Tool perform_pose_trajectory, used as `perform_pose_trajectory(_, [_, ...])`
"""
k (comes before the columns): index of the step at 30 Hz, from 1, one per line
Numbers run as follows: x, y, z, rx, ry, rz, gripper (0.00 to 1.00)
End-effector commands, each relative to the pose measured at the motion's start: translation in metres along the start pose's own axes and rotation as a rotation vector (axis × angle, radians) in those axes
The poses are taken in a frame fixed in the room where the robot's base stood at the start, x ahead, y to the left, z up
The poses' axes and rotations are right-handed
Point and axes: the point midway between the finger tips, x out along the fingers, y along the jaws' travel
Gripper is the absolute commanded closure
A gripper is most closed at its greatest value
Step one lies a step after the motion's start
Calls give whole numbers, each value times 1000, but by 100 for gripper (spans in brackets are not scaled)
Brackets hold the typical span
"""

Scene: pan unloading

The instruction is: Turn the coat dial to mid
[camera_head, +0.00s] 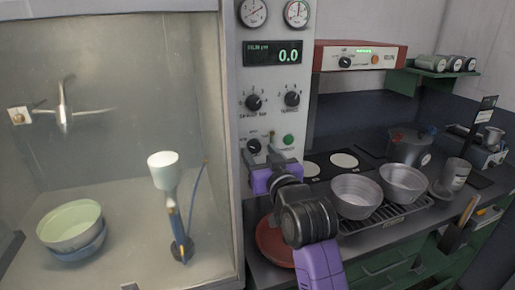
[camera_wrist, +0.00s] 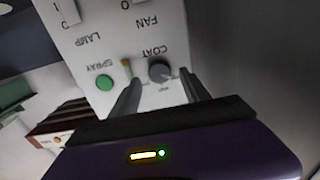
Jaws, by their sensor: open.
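The coat dial (camera_wrist: 159,70) is a dark round knob on the pale control panel, with the word COAT beside it, upside down in the wrist view. In the head view the dial (camera_head: 253,146) is the lowest black knob on the panel's left side. My gripper (camera_wrist: 160,88) is open, with one finger on each side of the dial. In the head view my gripper (camera_head: 262,156) is right in front of the panel's lower part. I cannot tell whether the fingers touch the dial. Its small position marks and pointer setting are too blurred to read.
A green spray button (camera_wrist: 105,83) sits close beside one finger, with a small brown-tipped toggle between. A glass-fronted booth is left; metal pans (camera_head: 356,196) stand on the bench right.

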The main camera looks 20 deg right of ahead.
Motion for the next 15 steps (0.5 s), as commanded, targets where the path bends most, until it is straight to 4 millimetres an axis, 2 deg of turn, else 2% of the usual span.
perform_pose_trajectory(6, [19, 0, 0, 1, 0, 0, 46])
perform_pose_trajectory(15, [21, 0, 0, 0, 1, 0, 46])
